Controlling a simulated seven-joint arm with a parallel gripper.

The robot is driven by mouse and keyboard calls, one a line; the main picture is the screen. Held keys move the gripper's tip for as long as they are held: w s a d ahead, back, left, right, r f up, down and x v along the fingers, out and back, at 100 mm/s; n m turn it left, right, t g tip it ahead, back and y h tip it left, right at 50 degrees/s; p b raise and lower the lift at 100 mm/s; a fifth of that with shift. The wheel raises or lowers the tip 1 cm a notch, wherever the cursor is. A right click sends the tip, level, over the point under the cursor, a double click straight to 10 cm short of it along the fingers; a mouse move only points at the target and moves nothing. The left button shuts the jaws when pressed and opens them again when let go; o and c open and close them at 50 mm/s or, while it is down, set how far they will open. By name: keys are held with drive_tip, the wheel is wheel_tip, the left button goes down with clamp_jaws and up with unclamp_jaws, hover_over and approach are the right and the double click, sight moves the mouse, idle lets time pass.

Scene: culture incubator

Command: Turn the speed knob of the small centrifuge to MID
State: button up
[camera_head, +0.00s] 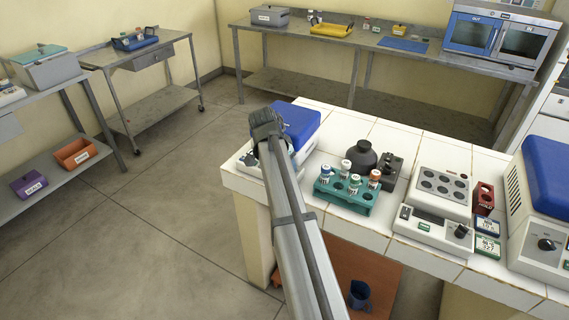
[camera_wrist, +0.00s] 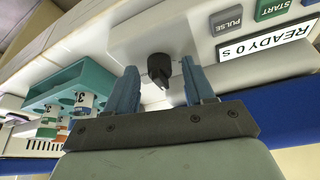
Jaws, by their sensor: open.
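The small centrifuge, with a blue lid (camera_head: 300,122) and a white body (camera_head: 307,150), stands at the left end of the tiled bench in the head view. Its front is mostly hidden by my arm. In the wrist view, the black speed knob (camera_wrist: 159,68) sits on the pale front panel (camera_wrist: 150,32). My gripper (camera_wrist: 160,72) is open, with one blue finger on each side of the knob and a gap on both sides. Contact cannot be told. In the head view my gripper (camera_head: 266,122) is at the centrifuge's front, fingertips hidden. No speed marks are readable.
PULSE (camera_wrist: 228,21) and START (camera_wrist: 272,8) buttons and a display reading READY 0 s (camera_wrist: 266,50) are right of the knob. A teal tube rack (camera_head: 345,197) with capped vials stands near the centrifuge.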

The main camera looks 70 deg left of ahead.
drive_tip(key=shift+r, duration=0.15)
drive_tip(key=v, duration=1.3)
drive_tip(key=shift+s+r, duration=0.2)
drive_tip(key=shift+d, duration=0.15)
